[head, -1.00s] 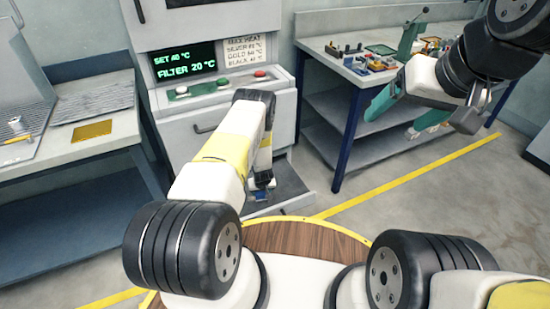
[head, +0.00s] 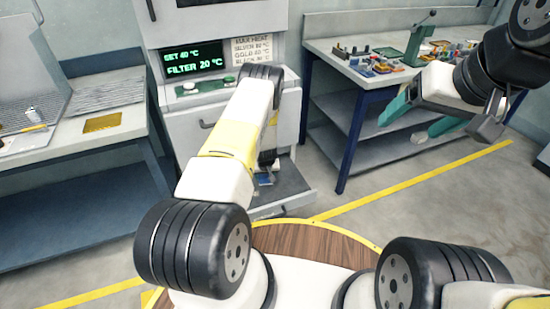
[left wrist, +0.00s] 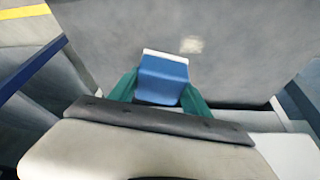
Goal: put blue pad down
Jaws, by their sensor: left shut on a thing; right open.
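My left gripper (left wrist: 160,92) is shut on the blue pad (left wrist: 161,79), which sits between the two teal fingers in the left wrist view. The pad has a white far edge. In the head view the left gripper (head: 267,172) hangs low in front of the grey machine, mostly hidden by my forearm. Only a small bit of blue shows there (head: 265,181). In the left wrist view a plain grey surface lies beyond the pad; I cannot tell whether they touch. My right gripper (head: 420,116) is open and empty, teal fingers apart, in front of the right bench.
The machine (head: 182,130) has a display reading SET 40 °C and FILTER 20 °C, and a dark low ledge (head: 290,190). A left bench (head: 120,132) holds a yellow plate (head: 102,122). The right bench (head: 325,45) carries several small parts. A yellow floor line (head: 400,183) crosses clear floor.

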